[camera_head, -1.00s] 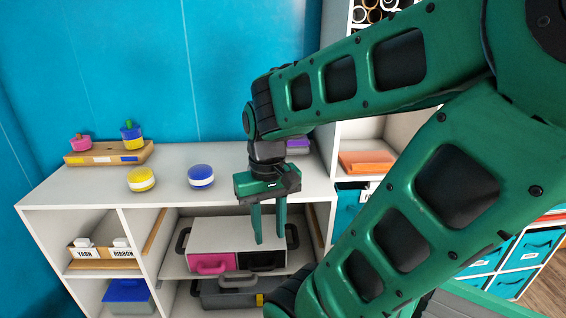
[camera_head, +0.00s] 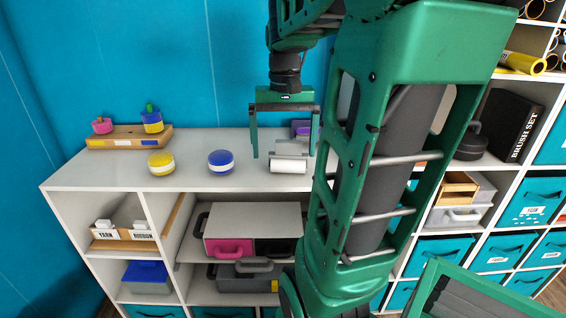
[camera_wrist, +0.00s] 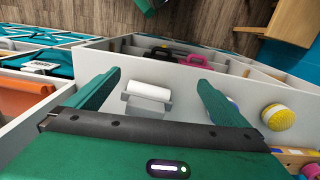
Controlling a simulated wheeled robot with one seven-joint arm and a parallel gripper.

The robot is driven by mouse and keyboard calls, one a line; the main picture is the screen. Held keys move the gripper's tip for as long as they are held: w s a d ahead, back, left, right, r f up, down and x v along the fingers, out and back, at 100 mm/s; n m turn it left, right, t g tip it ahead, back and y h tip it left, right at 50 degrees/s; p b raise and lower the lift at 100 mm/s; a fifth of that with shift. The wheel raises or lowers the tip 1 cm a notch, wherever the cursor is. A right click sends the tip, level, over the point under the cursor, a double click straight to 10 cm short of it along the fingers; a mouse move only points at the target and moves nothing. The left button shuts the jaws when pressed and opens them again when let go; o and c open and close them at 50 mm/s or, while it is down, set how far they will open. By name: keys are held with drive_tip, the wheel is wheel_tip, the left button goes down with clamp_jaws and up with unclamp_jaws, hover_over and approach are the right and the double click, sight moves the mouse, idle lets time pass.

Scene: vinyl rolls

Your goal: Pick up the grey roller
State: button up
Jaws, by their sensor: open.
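A pale roller (camera_head: 289,165) with a grey frame lies on the white shelf top, close to its front edge, in the head view. In the wrist view its white roll (camera_wrist: 149,91) and grey frame (camera_wrist: 146,106) lie between my fingers as seen from above. My gripper (camera_head: 284,155) is open and empty, pointing down. Its two green fingers stand apart, left and right of the roller in the picture; they also show in the wrist view (camera_wrist: 158,78). I cannot tell how far above the shelf the fingertips are.
A blue-and-white round item (camera_head: 221,162) and a yellow one (camera_head: 161,163) sit left of the roller. A purple item (camera_head: 301,128) is behind it, partly hidden. A wooden holder (camera_head: 112,132) stands at the far left. Shelf space between the blue item and the roller is clear.

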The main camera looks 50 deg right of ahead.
wheel_tip(320, 180, up, 3)
drive_tip(key=m, duration=0.1)
hover_over(288, 154)
drive_tip(key=shift+w+d+r, duration=0.1)
drive_tip(key=shift+d, duration=0.05)
drive_tip(key=shift+w+d+m, duration=0.1)
drive_tip(key=shift+d+m, duration=0.15)
drive_tip(key=shift+m, duration=0.05)
drive_tip(key=shift+w+f, duration=0.1)
drive_tip(key=shift+f, duration=5.1)
drive_tip(key=c, duration=0.9)
drive_tip(key=shift+r, duration=0.1)
